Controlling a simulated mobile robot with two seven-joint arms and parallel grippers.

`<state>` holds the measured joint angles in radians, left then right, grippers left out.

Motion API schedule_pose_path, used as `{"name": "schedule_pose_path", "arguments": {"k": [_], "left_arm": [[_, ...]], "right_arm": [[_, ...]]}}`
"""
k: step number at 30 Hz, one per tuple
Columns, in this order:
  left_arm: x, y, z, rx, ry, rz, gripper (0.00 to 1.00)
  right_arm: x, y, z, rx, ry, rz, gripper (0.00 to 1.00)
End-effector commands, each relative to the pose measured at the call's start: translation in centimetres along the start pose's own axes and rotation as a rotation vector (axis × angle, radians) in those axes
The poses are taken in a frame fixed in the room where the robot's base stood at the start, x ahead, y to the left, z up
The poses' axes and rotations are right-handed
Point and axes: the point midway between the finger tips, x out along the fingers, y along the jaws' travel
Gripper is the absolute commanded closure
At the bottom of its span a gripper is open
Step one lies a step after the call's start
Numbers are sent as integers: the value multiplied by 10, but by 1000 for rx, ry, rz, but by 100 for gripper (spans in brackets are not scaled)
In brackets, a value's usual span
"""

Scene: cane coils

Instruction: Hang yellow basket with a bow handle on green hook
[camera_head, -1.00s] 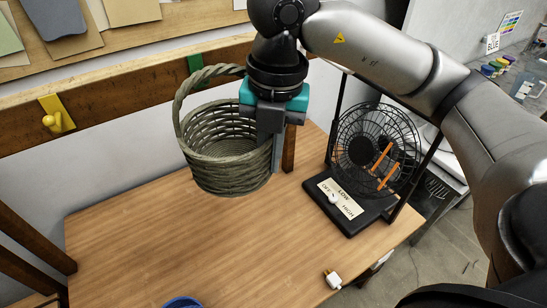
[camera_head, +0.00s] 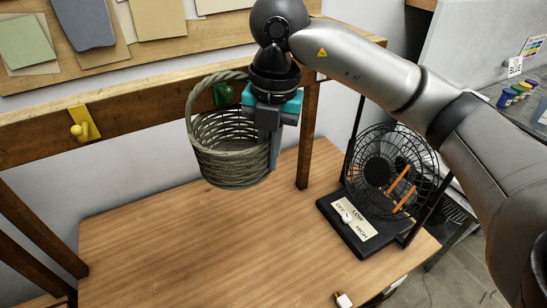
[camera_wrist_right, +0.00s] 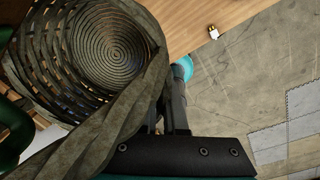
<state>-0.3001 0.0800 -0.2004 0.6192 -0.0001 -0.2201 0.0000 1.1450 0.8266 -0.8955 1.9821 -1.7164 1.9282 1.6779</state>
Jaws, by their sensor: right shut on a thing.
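The woven basket (camera_head: 230,166) looks grey-green rather than yellow, with an arched bow handle (camera_head: 190,112). It hangs roughly upright in the air above the table. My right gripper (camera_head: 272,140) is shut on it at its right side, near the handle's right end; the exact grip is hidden. The green hook (camera_head: 224,94) is on the wooden rail and shows through the handle's opening. I cannot tell the gap in depth between them. The right wrist view looks into the empty basket (camera_wrist_right: 112,50), with part of a green thing (camera_wrist_right: 14,115) at the left. My left gripper is out of view.
A yellow hook (camera_head: 82,125) is on the rail (camera_head: 140,112) further left. A black fan (camera_head: 385,175) with a switch base stands at the table's right. A white plug (camera_head: 343,299) lies near the front edge. The table (camera_head: 190,240) is otherwise clear here.

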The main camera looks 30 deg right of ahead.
Motion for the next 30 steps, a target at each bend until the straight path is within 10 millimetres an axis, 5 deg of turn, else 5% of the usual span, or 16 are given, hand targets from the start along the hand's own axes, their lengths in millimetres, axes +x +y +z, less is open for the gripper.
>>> {"name": "schedule_pose_path", "arguments": {"k": [30], "left_arm": [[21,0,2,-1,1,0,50]], "right_arm": [[26,12,17,0,-2,2,100]]}}
